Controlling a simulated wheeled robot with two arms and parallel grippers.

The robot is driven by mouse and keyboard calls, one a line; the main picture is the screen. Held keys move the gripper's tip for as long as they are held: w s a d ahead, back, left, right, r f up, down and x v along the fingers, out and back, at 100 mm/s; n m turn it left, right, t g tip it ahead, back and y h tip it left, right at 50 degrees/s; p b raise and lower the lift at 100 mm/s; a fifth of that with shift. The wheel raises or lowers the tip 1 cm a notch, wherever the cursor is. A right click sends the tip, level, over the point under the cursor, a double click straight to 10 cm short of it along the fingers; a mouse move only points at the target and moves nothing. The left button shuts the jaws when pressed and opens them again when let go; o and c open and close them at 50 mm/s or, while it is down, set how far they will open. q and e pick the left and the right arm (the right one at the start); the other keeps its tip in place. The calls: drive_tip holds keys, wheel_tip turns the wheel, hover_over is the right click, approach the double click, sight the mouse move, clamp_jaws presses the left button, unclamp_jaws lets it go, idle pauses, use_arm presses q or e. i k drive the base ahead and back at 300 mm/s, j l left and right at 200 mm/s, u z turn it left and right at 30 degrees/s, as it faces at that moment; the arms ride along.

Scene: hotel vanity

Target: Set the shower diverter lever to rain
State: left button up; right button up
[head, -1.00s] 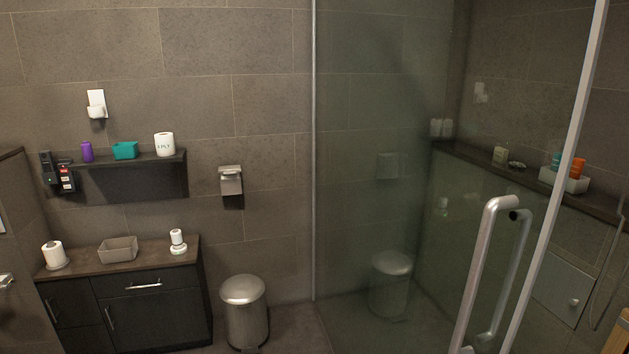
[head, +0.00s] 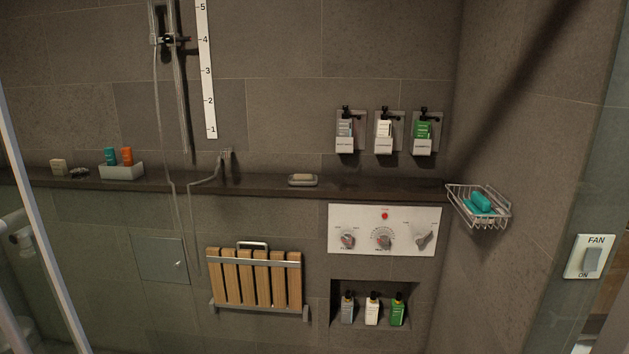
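A white shower control panel (head: 362,247) is on the tiled back wall, right of centre in the head view. It carries a left knob (head: 347,240), a middle dial (head: 383,239) with marks around it, and a lever-like handle (head: 423,240) at the right. The right handle looks like the diverter lever; its pointed end tilts up to the right. The small labels around the controls are too small to read. A red dot (head: 384,216) sits near the panel's top. Neither of my grippers is in view.
A dark ledge (head: 350,189) with a soap dish (head: 302,180) runs above the panel. A bottle niche (head: 409,298) is below, a folded slatted seat (head: 255,280) to the left, a wire basket (head: 489,213) to the right. The glass door's frame (head: 38,225) stands at the far left.

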sight(419, 238)
drive_tip(key=z, duration=0.15)
drive_tip(key=u, duration=2.1)
drive_tip(key=z, duration=2.6)
drive_tip(key=j+z, duration=0.15)
drive_tip(key=z, duration=0.3)
drive_tip(key=i+j+z, duration=0.1)
drive_tip(key=j+z, duration=0.15)
drive_tip(key=z, duration=0.2)
drive_tip(key=j+z, duration=0.15)
drive_tip(key=z, duration=0.35)
drive_tip(key=j+z, duration=0.2)
drive_tip(key=z, duration=0.25)
drive_tip(key=i+j+z, duration=0.1)
drive_tip(key=j+z, duration=0.4)
drive_tip(key=j, duration=0.85)
